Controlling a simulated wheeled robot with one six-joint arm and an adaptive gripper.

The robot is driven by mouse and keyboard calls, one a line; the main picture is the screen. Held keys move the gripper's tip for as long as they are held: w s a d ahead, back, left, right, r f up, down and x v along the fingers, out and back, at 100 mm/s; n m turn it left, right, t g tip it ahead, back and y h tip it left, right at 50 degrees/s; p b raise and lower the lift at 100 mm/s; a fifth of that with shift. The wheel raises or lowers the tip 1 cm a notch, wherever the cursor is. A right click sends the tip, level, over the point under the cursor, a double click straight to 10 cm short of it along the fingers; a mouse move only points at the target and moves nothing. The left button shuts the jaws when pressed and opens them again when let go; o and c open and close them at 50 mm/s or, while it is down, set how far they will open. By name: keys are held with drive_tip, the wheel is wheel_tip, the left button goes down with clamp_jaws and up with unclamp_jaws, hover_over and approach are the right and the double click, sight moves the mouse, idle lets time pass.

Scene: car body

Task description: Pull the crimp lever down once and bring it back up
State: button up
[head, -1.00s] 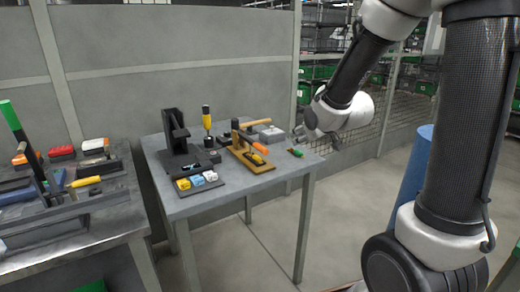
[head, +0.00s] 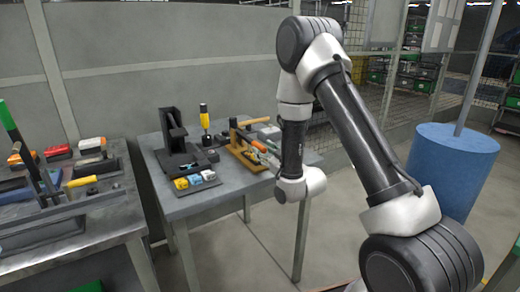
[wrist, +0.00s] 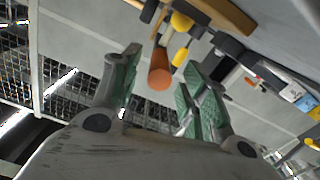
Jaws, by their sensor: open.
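An orange-ended handle (head: 259,146) belongs to a tool on a yellow-brown base (head: 240,155) on the middle table. In the wrist view its round orange end (wrist: 160,72) shows between the fingers, apart from them as far as I can see. My gripper (wrist: 160,92) is open, with green-lined fingers on either side of that end. In the head view my wrist partly hides the gripper beside the tool. A green-gripped lever (head: 9,116) stands tilted up on the left table. No label shows which one is the crimp lever.
On the middle table (head: 215,198) stand a black press-like stand (head: 172,130), an upright yellow-handled tool (head: 204,116) and a tray of yellow, blue and white blocks (head: 195,180). The left table holds several tools. A blue drum (head: 455,165) stands right.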

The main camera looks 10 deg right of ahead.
sight(260, 148)
drive_tip(key=shift+x, duration=1.8)
clamp_jaws()
